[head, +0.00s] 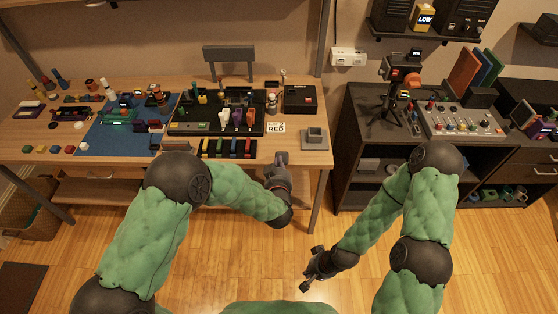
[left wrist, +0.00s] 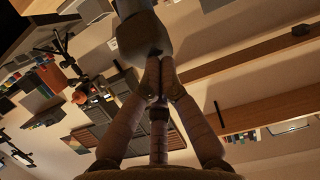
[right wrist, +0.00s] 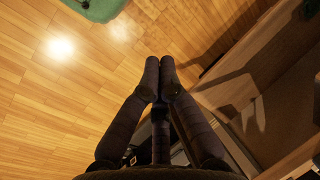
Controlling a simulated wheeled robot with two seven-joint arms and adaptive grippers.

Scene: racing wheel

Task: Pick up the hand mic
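My left gripper (head: 281,172) is at the front edge of the workbench, right of centre. Its fingers (left wrist: 160,78) are closed on the narrow end of a grey rounded object, which I take to be the hand mic (left wrist: 135,28). In the head view only a small grey part of the hand mic (head: 281,157) shows above the fingers. My right gripper (head: 310,279) hangs low over the wood floor, well away from the bench. In the right wrist view its fingertips (right wrist: 159,78) are together with nothing between them.
The workbench (head: 215,160) carries a blue mat (head: 95,138), a black tray of tools and a grey square holder (head: 314,138) near its right end. A dark cabinet (head: 350,115) with a mixer panel (head: 465,122) and a tripod stands right. A gap separates them.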

